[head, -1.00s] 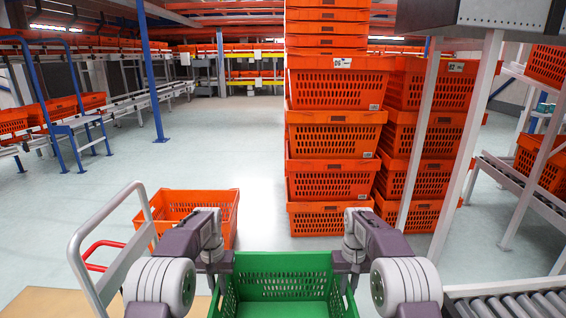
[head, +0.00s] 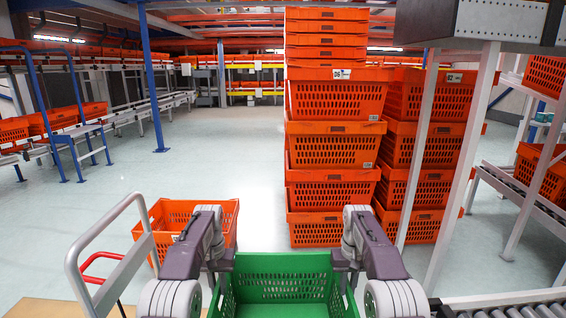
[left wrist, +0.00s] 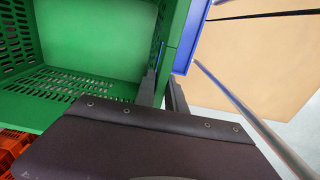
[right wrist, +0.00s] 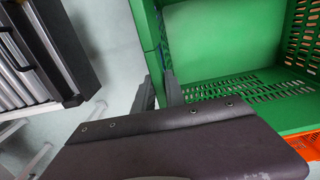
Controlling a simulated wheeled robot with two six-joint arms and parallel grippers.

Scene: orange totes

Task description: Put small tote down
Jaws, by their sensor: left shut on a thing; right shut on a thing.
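A small green tote (head: 283,262) with slotted walls is held level in front of me at the bottom of the head view. It looks empty. My left gripper (head: 227,268) is shut on its left side wall; in the left wrist view the fingers (left wrist: 161,88) pinch the green rim. My right gripper (head: 346,266) is shut on the opposite wall; in the right wrist view its fingers (right wrist: 158,92) clasp the rim. The tote's underside is hidden in the head view.
An orange tote (head: 186,222) stands low ahead-left, beside a grey cart handle (head: 104,262) and a tan board (head: 55,308). Tall orange tote stacks (head: 335,146) stand ahead. A roller conveyor (head: 505,306) is at lower right. Open floor (head: 235,135) lies ahead-left.

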